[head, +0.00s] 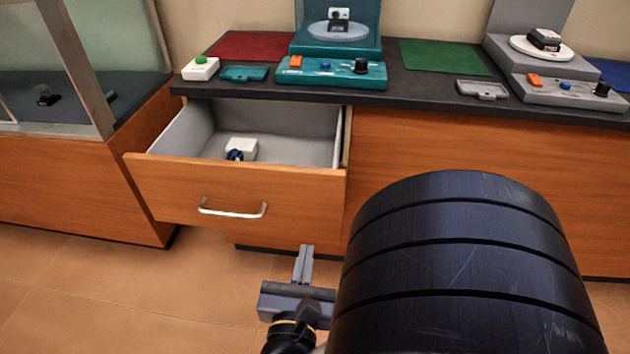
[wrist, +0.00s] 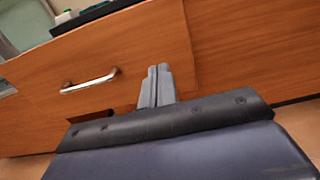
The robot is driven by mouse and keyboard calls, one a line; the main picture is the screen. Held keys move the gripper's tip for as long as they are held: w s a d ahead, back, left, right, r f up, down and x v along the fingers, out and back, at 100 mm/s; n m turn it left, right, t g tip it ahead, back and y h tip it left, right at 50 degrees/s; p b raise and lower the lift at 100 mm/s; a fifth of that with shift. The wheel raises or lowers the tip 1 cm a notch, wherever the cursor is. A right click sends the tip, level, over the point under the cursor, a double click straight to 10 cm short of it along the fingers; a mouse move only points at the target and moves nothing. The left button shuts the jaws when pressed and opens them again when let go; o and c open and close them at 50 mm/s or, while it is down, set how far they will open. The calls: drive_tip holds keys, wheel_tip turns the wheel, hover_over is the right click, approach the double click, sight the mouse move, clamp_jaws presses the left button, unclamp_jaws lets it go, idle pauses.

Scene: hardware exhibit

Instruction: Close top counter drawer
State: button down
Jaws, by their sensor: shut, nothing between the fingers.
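The top counter drawer (head: 165,186) is pulled out from the dark-topped wooden counter. It has a wooden front, grey inner walls and a silver bar handle (head: 232,210). A white block with a dark blue part (head: 240,150) lies inside it. In the wrist view the drawer front (wrist: 115,60) and handle (wrist: 90,81) show left of the fingers. My gripper (head: 304,250) is shut and empty. In the head view it appears just below the drawer front's lower right corner; whether it touches cannot be told. In the wrist view the fingertips (wrist: 157,68) point toward the wood.
The counter top (head: 420,85) holds a teal device (head: 330,72), a grey device (head: 570,90), red and green mats, and a white box with a green button (head: 201,68). A glass display case (head: 60,80) stands at left. Tiled floor (head: 90,290) is clear in front.

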sight(316, 200)
drive_tip(key=shift+w+d+b, duration=0.2)
drive_tip(key=shift+w+b, duration=0.4)
drive_tip(key=shift+w, duration=2.1)
drive_tip(key=shift+w+d+b, duration=0.2)
drive_tip(key=shift+w+b, duration=0.4)
drive_tip(key=shift+w, duration=2.05)
